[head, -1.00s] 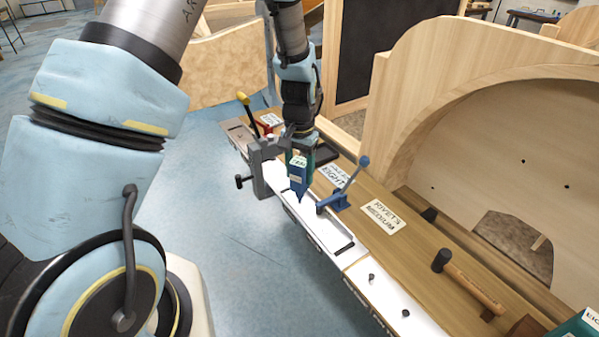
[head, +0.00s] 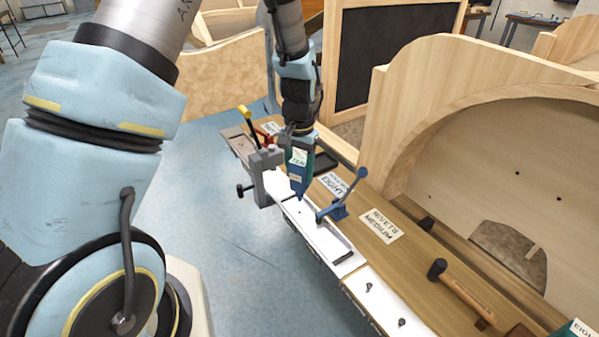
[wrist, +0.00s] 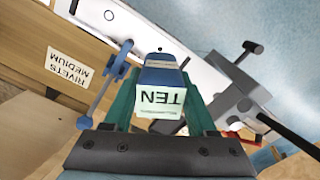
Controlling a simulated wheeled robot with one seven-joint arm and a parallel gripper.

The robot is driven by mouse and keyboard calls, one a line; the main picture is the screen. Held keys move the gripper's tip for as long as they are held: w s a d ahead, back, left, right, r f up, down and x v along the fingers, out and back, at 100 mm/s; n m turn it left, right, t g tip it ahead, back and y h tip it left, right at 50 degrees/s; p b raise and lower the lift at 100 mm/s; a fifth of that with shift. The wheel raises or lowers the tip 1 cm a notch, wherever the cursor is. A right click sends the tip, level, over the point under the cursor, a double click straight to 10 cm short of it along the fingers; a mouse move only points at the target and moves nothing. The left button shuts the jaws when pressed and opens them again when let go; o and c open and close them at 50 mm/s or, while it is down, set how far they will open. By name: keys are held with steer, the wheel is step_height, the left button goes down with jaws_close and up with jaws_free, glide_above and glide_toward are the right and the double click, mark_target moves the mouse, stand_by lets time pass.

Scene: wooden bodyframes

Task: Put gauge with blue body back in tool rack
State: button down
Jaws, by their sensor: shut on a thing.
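My gripper (head: 300,168) is shut on the blue-bodied gauge (head: 296,181), which has a label reading TEN and a pointed lower end. In the wrist view the gauge (wrist: 160,75) sits between my green fingers, its label facing the camera. It is over the white strip (head: 318,236) along the bench edge, between a grey clamp and a blue lever tool. Whether its tip touches the strip I cannot tell. I cannot pick out with certainty which part is the tool rack.
The grey clamp (head: 262,175) with a yellow handle stands close on the left. The blue lever tool (head: 341,200) stands close on the right. A mallet (head: 462,290) and a RIVETS MEDIUM label (head: 381,226) lie on the wooden bench. Open floor (head: 220,230) lies left.

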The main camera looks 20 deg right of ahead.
steer(key=shift+r+p, duration=0.65)
steer(key=shift+r, duration=0.65)
